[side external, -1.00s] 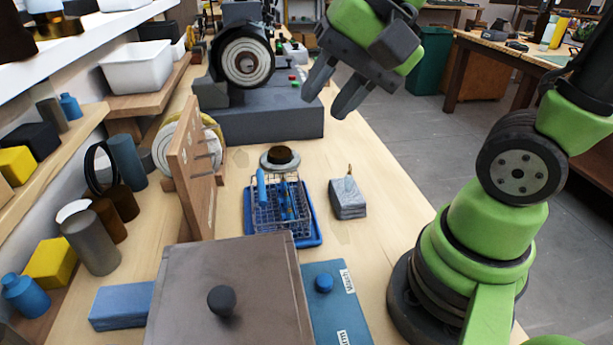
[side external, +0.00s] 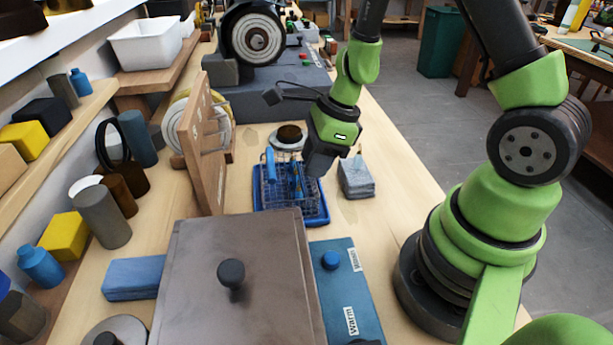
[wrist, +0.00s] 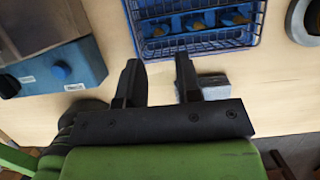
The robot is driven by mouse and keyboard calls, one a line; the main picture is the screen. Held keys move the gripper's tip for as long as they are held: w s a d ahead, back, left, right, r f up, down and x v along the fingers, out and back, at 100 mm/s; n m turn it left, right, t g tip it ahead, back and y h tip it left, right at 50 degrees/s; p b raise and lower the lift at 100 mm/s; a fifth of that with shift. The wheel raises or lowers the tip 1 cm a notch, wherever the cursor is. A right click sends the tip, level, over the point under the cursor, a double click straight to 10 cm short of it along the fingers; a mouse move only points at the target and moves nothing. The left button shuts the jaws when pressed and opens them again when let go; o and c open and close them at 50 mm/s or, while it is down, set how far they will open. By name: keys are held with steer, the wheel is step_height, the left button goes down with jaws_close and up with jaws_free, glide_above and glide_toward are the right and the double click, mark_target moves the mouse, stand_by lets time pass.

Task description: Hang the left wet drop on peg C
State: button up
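Several blue drops with orange tips stand in a blue wire basket (side external: 318,217) on a blue tray; one blue drop (side external: 270,165) shows at its left side. In the wrist view the drops (wrist: 198,22) sit in a row inside the basket (wrist: 205,42). Which drop is wet I cannot tell. A wooden peg board (side external: 195,140) stands upright left of the basket, with pegs on its right face; the peg letters are too small to read. My gripper (wrist: 157,62) is open and empty just beside the basket, its fingertips pointing towards the basket's rim.
A grey block stack (side external: 357,180) stands close right of the basket. A brown lidded box (side external: 200,270) and a blue panel (side external: 345,290) are in front. A dark-topped round dish (side external: 290,137) and a machine (side external: 255,40) are behind. Bare bench lies to the right.

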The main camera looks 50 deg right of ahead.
steer(key=shift+x, duration=2.95)
steer(key=c, duration=0.4)
steer(key=shift+r, duration=0.1)
step_height(320, 180, up, 7)
steer(key=shift+r, duration=0.2)
